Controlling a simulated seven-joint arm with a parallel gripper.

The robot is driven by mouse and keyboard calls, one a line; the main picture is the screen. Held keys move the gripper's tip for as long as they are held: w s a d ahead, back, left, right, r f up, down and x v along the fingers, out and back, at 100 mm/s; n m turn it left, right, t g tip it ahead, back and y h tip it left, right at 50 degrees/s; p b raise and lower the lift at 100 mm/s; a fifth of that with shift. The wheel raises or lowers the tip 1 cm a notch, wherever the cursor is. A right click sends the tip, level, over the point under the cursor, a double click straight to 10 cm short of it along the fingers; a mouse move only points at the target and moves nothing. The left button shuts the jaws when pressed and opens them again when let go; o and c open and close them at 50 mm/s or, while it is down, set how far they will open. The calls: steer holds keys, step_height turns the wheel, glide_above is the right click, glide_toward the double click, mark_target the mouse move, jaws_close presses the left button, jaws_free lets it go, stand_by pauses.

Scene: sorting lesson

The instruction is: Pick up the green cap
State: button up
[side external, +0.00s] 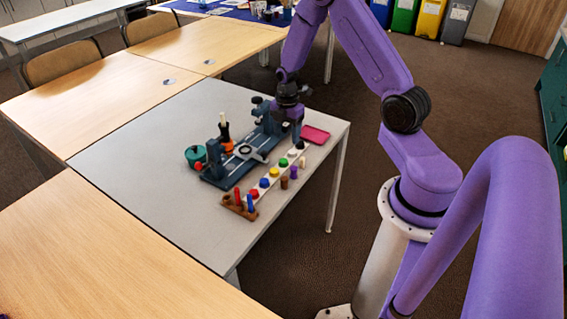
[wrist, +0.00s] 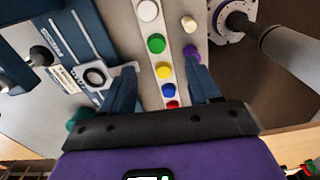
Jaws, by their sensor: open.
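The green cap (side external: 283,162) sits on a white strip (side external: 291,154) in a row of colored caps. In the wrist view the green cap (wrist: 156,43) lies between the white and yellow caps, a little beyond my fingertips. My gripper (wrist: 160,62) is open and empty, with one dark blue finger on each side of the strip. In the side view my gripper (side external: 291,118) is above the table near the strip's far end, apart from the cap. The fingertips are hard to make out there.
A blue-grey fixture (side external: 235,165) stands left of the strip. Small pegs, including a purple one (side external: 294,172), stand to its right. A wooden block (side external: 239,207) with red and blue pegs is at the near end, a pink tray (side external: 315,135) at the far right. The table's left side is clear.

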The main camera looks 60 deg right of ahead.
glide_above(283, 161)
steer(key=d, duration=0.1)
steer(key=f, duration=0.5)
steer(key=shift+s, duration=0.4)
steer(key=shift+w+a+f, duration=0.1)
steer(key=shift+w+f, duration=0.05)
steer(key=shift+f, duration=0.5)
steer(key=shift+w+a+f, duration=0.1)
steer(key=shift+a+f, duration=0.05)
steer(key=shift+f, duration=0.5)
steer(key=shift+w+a+f, duration=0.1)
steer(key=shift+w+f, duration=0.05)
steer(key=shift+f, duration=1.25)
jaws_close()
